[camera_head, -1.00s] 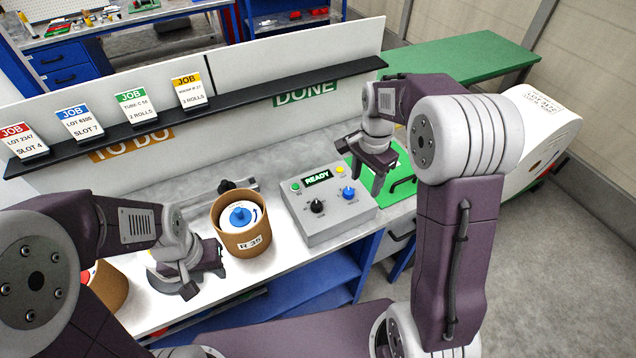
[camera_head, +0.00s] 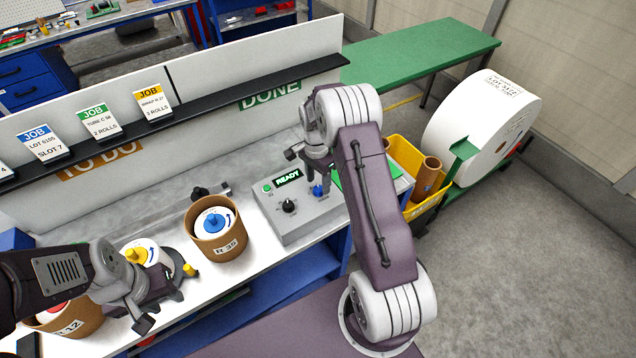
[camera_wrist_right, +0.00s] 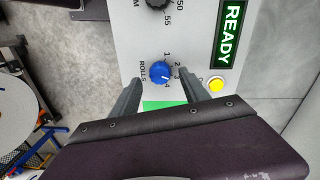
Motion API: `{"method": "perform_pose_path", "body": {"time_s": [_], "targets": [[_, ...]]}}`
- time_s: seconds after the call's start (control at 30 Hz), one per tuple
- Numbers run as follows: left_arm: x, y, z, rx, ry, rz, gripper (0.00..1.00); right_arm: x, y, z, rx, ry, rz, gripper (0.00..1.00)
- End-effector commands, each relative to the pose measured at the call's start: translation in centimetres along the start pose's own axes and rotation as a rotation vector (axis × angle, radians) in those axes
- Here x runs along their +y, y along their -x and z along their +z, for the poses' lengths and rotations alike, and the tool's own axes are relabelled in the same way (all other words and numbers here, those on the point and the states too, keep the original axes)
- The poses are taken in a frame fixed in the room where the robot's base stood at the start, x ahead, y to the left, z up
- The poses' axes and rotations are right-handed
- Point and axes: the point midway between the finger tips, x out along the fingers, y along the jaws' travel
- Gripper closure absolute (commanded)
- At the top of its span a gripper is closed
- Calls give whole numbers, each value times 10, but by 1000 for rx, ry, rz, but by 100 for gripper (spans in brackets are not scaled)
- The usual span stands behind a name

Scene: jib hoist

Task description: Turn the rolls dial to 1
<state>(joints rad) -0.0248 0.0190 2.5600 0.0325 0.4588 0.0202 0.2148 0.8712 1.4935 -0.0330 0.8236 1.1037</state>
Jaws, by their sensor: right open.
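The blue rolls dial (camera_wrist_right: 160,72) is on the grey control box (camera_head: 275,222), to the right of a black dial (camera_head: 288,206). In the right wrist view its white pointer mark is on the lower right, towards the 3 and 4 end of the scale; the exact number is hard to tell. My right gripper (camera_wrist_right: 160,78) is open, with one fingertip on each side of the dial; contact cannot be told. In the head view it partly covers the dial (camera_head: 318,191). My left gripper (camera_head: 150,300) is over the bench at the lower left; its opening is unclear.
The box's green display (camera_wrist_right: 232,35) reads READY; a yellow button (camera_wrist_right: 216,85) is close to the right fingertip. A cardboard tube marked R 35 (camera_head: 232,247) stands left of the box. A yellow bin (camera_head: 405,150) and a large white roll (camera_head: 480,125) are to the right.

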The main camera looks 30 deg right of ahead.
Motion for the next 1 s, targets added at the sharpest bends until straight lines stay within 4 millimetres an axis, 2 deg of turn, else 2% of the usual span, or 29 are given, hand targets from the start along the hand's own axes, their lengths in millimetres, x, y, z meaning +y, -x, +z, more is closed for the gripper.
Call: {"method": "perform_pose_path", "body": {"time_s": [0.1, 0.2, 0.43, 0.47, 0.63, 1.0], "targets": [[0, 6, -1, 0, 0, 0, 64, 0, -15, 0, -1, 0, 2, 47], [0, 7, -1, 0, 0, 0, 64, 0, -22, 0, 0, 0, 0, 47], [0, 6, -1, 0, 0, 0, 64, 0, -24, 0, 1, 0, -1, 47], [0, 6, -1, 0, 0, 0, 64, 0, -24, 0, 1, 0, -1, 52], [0, 6, -1, 0, 0, 0, 64, 0, -23, 0, 1, 0, -1, 99], [0, 5, 0, 0, 0, 0, 64, 0, -23, 0, 4, 56, -1, 100]]}}
